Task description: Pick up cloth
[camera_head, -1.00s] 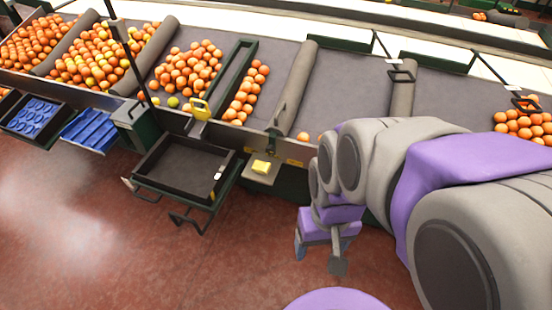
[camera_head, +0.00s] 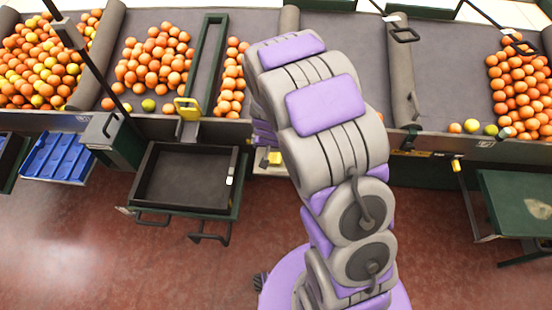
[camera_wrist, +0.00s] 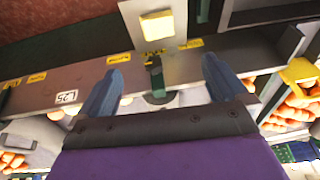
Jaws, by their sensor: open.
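The yellow cloth (camera_wrist: 157,25) lies folded on a small pale shelf (camera_wrist: 140,40) at the top middle of the wrist view. In the head view the cloth (camera_head: 274,158) shows only in part beside my arm. My gripper (camera_wrist: 164,62) is open and empty, with its two blue-grey fingers apart. The cloth is ahead of the fingertips, roughly between them in the picture and not touched. In the head view the gripper is mostly hidden behind my arm.
A black tray (camera_head: 150,185) on a stand is left of the shelf. A conveyor (camera_head: 345,90) with piled oranges (camera_head: 152,58) runs behind. A yellow handle (camera_head: 188,108) stands at its edge. A green table (camera_head: 515,200) is at the right. Red floor lies open at front left.

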